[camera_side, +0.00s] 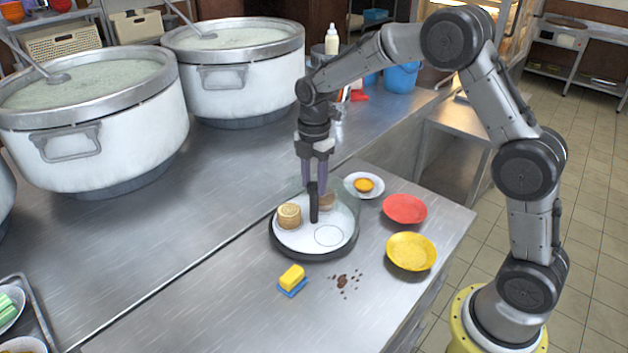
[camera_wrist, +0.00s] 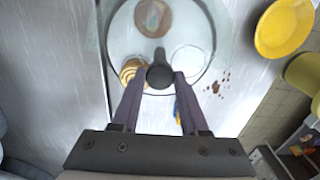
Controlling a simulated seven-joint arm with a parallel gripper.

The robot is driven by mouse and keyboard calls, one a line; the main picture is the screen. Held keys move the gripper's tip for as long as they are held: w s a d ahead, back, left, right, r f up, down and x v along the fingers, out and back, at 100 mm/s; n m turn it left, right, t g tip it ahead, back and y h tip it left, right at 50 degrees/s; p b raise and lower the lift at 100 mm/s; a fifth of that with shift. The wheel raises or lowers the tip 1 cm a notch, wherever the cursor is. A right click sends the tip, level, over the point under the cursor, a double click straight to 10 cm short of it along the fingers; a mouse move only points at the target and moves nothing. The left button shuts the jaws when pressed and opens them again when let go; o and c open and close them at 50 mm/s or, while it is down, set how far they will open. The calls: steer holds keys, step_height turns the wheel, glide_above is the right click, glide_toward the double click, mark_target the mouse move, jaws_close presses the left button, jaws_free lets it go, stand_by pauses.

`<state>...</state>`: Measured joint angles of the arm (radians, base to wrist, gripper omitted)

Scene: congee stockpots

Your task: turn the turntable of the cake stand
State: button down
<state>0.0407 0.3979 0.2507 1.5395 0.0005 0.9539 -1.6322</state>
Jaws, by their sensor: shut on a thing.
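The cake stand has a round white turntable (camera_side: 295,238) on a dark base (camera_side: 312,255); it also shows in the wrist view (camera_wrist: 187,30). An upright black post (camera_side: 314,208) rises from the turntable, and its rounded top shows in the wrist view (camera_wrist: 160,74). My gripper (camera_side: 314,184) points down from above, shut on the upper part of the post, with a finger on each side. A round tan cake (camera_side: 289,216) sits on the left of the turntable. A brown piece (camera_side: 327,201) sits behind the post, partly hidden. An empty circle outline marks the front right.
A white plate with an orange item (camera_side: 364,185), a red plate (camera_side: 405,209) and a yellow plate (camera_side: 411,251) lie right of the stand. A yellow block on a blue base (camera_side: 291,280) and brown crumbs (camera_side: 345,281) lie in front. Two large pots stand behind left.

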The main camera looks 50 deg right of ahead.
steer(key=shift+n, duration=1.3)
steer(key=shift+c, duration=2.1)
jaws_free()
step_height(320, 180, up, 14)
steer(key=shift+f, duration=0.1)
